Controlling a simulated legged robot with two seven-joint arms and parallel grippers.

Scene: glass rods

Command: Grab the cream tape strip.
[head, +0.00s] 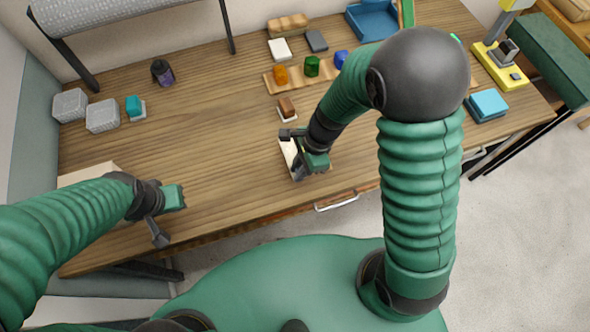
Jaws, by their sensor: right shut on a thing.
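My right gripper (302,158) is low over the front middle of the wooden table, beside a pale, cream-white piece (288,151). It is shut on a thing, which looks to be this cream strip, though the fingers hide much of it. A pale flat edge also shows under and around the fingers, and I cannot tell whether it is a separate tray. My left gripper (167,214) hangs over the table's front left part, its fingers apart, with nothing seen between them.
Behind the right gripper, a brown block (287,106) sits on a white base. A wooden rack (293,86) holds orange, green and blue pieces. Grey baskets (102,116) and a teal block (133,105) stand left. A blue tray (372,22) is at the back. The middle left is clear.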

